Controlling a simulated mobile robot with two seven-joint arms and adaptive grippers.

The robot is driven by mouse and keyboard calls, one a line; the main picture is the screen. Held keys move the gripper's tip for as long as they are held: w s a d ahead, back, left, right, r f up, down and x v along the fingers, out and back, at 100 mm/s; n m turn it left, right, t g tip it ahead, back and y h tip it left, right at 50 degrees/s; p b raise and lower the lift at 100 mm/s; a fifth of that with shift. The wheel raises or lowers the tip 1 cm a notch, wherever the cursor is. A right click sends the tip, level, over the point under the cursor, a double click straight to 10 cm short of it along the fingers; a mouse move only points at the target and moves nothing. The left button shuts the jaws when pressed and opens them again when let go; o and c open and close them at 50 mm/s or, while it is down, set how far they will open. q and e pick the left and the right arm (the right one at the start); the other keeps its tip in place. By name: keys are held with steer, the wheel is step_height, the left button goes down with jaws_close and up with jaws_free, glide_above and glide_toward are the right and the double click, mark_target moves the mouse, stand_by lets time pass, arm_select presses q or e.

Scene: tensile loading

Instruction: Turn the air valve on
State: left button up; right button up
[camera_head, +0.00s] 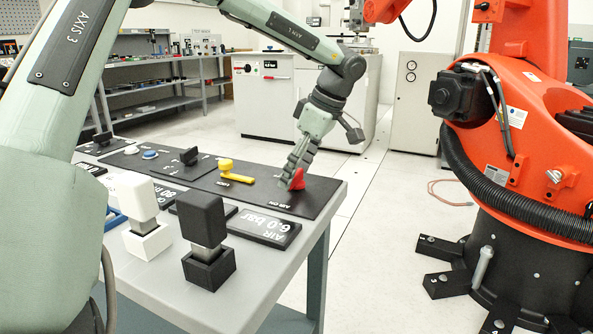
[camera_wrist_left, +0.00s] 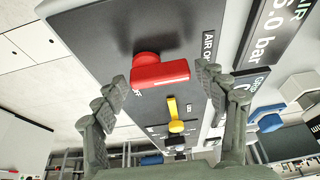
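The red air valve handle (camera_head: 297,179) sits at the right end of the black control panel (camera_head: 317,194), by the "AIR ON" lettering. In the left wrist view the red handle (camera_wrist_left: 160,72) lies crosswise, with "OFF" lettering just below it and "AIR ON" to its right. My left gripper (camera_head: 297,170) is at the valve, fingers pointing down. In the left wrist view its spread fingers (camera_wrist_left: 161,80) are on either side of the handle, with small gaps visible; contact cannot be confirmed. My right gripper is not in view.
A yellow lever (camera_head: 236,172) and a black knob (camera_head: 189,156) stand left of the valve. An "AIR 6.0 bar" display (camera_head: 264,228), a black block (camera_head: 203,220) and a white block (camera_head: 136,195) are nearer. An orange robot (camera_head: 545,140) stands right of the table.

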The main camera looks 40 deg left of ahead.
arm_select(q)
steer(key=shift+o, duration=0.2)
steer(key=v, duration=1.2)
stand_by(0.4)
